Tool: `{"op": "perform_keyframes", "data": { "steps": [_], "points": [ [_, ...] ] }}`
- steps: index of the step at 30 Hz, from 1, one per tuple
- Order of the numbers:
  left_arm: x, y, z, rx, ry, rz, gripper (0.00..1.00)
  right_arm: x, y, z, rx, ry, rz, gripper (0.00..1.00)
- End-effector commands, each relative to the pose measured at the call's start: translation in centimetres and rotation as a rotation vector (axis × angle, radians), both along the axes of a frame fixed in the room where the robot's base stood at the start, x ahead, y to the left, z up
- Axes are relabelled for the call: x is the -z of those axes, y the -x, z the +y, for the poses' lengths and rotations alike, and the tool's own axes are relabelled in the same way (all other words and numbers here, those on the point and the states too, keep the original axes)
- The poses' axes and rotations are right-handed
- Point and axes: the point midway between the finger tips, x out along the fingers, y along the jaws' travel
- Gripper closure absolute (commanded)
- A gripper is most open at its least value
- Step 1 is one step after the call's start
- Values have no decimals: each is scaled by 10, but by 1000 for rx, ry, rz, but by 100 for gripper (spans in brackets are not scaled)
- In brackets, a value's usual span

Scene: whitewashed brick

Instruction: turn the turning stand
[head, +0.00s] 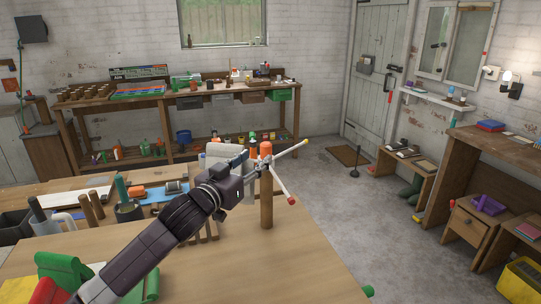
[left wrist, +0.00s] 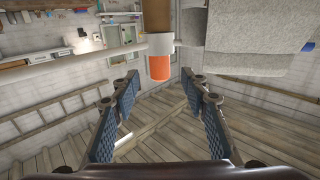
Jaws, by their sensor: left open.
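The turning stand is an upright wooden post (head: 266,205) with an orange cap (head: 265,149) and a white collar, near the right side of the near workbench. Pale arms reach out from its top. One points right and back to a yellow tip (head: 306,141), another forward to a red tip (head: 291,201). My left gripper (head: 249,164) is at the left of the post top, fingers towards it. In the left wrist view the gripper (left wrist: 160,88) is open and empty, and the orange cap (left wrist: 159,67) shows beyond the gap between its fingers. My right gripper is not in view.
The near workbench (head: 280,275) is bare at its front and right. Green and red items (head: 60,270) lie at its front left; tools and jars stand behind my left arm. A loaded back bench (head: 170,98) stands along the wall. The floor at right is mostly clear.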

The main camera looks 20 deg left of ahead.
Motion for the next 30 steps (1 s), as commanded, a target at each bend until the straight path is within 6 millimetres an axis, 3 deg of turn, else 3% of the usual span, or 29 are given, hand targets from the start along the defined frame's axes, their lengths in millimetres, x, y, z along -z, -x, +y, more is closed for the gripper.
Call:
{"op": "perform_keyframes", "data": {
  "steps": [16, 30],
  "points": [
    [-2, -65, -13, -1, 0, 0, 59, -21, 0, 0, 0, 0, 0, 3],
    [0, -75, -15, -1, -2, 0, 60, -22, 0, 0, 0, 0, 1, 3]
  ]
}}
